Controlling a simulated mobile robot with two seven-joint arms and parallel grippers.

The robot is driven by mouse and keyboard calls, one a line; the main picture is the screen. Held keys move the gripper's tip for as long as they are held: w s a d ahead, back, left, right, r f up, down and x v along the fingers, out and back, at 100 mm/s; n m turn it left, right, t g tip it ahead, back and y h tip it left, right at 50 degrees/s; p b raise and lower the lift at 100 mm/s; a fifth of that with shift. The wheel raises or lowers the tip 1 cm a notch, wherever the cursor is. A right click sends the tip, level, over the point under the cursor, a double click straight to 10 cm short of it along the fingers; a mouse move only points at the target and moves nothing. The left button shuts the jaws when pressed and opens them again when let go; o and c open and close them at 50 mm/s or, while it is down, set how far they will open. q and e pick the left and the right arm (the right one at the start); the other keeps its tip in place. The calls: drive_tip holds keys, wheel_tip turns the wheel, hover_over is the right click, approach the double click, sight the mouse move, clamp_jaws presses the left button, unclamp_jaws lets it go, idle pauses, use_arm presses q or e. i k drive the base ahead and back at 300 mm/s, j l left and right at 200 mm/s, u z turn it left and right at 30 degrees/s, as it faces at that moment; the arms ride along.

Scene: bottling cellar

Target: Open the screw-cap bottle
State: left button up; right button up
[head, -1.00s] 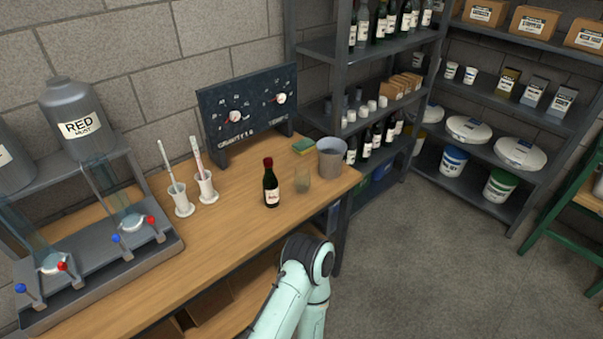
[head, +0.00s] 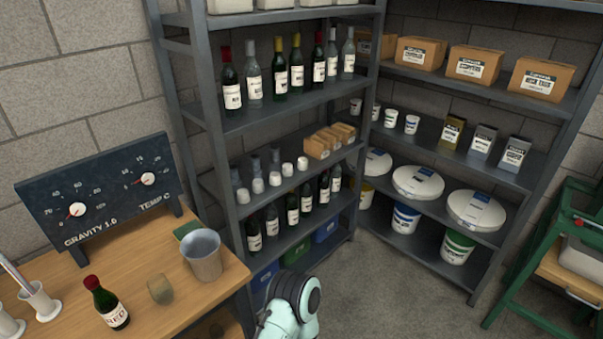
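A dark green bottle with a red cap and a label reading RED (head: 106,304) stands upright on the wooden bench at the lower left of the head view. Several more bottles (head: 281,72) stand on the upper level of the grey shelf, some with red, yellow or pale tops. Another row of bottles (head: 293,209) stands on a lower level. I cannot tell from here which of these have screw caps. Part of one of my arms shows at the bottom middle, but neither gripper is in view.
Shelves with boxes and tubs (head: 417,184) fill the back. A green frame (head: 540,260) stands at right. The floor between is clear.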

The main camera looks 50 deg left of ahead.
sight(107, 303)
drive_tip(key=i+u, duration=0.15)
drive_tip(key=u, duration=0.3)
drive_tip(key=i+l+u, duration=0.1)
drive_tip(key=u, duration=0.3)
drive_tip(key=i+l+u, duration=0.15)
drive_tip(key=u, duration=0.3)
drive_tip(key=i, duration=0.1)
